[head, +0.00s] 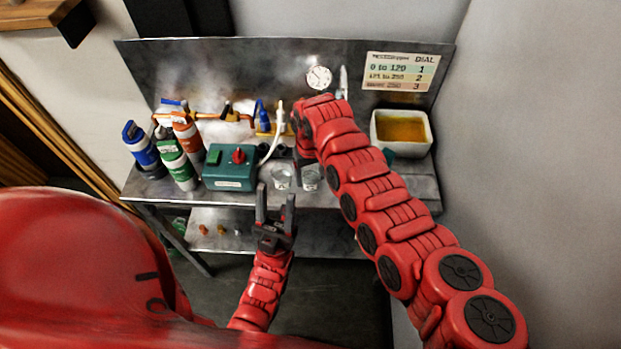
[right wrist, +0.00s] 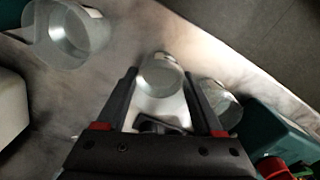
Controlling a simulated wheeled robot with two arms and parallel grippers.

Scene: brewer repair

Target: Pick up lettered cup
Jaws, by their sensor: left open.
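Three clear cups show in the right wrist view: one cup (right wrist: 160,76) between the fingertips, one at the right (right wrist: 222,102) near the green box, and one at the upper left (right wrist: 66,36) with a pale patch at its rim. I cannot read letters on any of them. My right gripper (right wrist: 163,80) is open, fingers apart with gaps beside the middle cup. In the head view two cups show, a left one (head: 281,178) and a right one (head: 311,178) below my right gripper, which my arm partly hides. My left gripper (head: 275,202) is open and empty at the bench's front edge.
The green box (head: 230,168) with a red knob stands left of the cups. Blue, green and orange canisters (head: 174,162) stand farther left. A white tub (head: 402,128) of amber liquid is at right. A white hose (head: 277,132) rises behind the cups. A lower shelf (head: 265,240) holds small parts.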

